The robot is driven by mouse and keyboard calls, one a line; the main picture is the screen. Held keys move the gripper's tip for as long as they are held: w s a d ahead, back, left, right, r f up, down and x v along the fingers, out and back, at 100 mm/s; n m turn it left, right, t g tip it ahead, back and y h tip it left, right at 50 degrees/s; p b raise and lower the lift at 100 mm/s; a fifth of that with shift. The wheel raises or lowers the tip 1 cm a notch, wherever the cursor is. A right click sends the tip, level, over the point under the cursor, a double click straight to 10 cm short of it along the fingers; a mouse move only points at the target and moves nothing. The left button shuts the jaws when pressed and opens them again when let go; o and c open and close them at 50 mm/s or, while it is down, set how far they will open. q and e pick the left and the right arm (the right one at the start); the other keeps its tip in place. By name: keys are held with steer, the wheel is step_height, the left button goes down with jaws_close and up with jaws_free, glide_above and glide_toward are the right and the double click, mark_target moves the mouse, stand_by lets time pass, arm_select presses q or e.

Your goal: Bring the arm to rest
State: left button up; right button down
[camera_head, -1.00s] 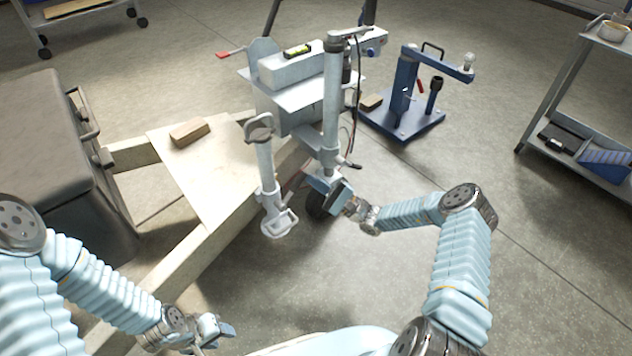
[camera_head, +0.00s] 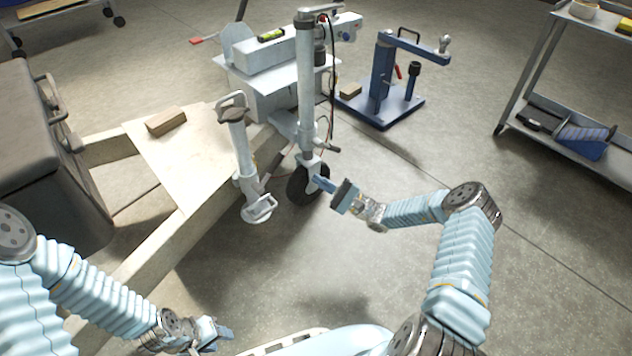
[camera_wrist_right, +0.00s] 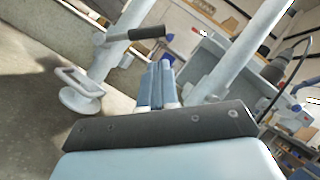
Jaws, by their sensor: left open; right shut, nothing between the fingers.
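My right gripper (camera_head: 326,184) is near the middle of the head view, in front of the jack wheel (camera_head: 306,184) at the foot of the tall grey jack post (camera_head: 305,90). Its fingers are shut together with nothing between them. Its shut blue fingers (camera_wrist_right: 156,86) also show in the right wrist view, with posts beyond them. In the head view the fingertips overlap the wheel's edge; I cannot tell whether they touch. My left gripper (camera_head: 222,333) is open and empty at the bottom, low and left of centre, apart from the trailer frame (camera_head: 165,245).
A shorter jack with a flat foot (camera_head: 260,208) stands left of the wheel. A wooden block (camera_head: 166,121) lies on the frame's board (camera_head: 190,165). A blue stand (camera_head: 385,105) is behind, and a shelf cart (camera_head: 560,160) is right. The floor between is clear.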

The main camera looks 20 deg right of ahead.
steer(key=shift+s+d, duration=0.1)
stand_by(0.4)
steer(key=s+a+f+n+g+h+p, duration=0.1)
steer(key=s+a+f+n+g+p, duration=0.15)
steer(key=s+a+g, duration=0.55)
steer(key=s+a+f+n+g+h+p, duration=0.1)
steer(key=s+a+f+n+g+p, duration=0.2)
steer(key=s+a+g, duration=0.5)
steer(key=s+d+r+n+h+p, duration=0.1)
steer(key=s+n+h+p, duration=0.1)
steer(key=s+n+h, duration=0.2)
steer(key=s+r+n+t+h+p, duration=0.1)
steer(key=s+n+h+p, duration=0.1)
steer(key=s+n+h, duration=0.3)
steer(key=s+h, duration=0.1)
steer(key=s, duration=0.3)
steer(key=shift+d+r, duration=0.25)
steer(key=shift+d, duration=0.1)
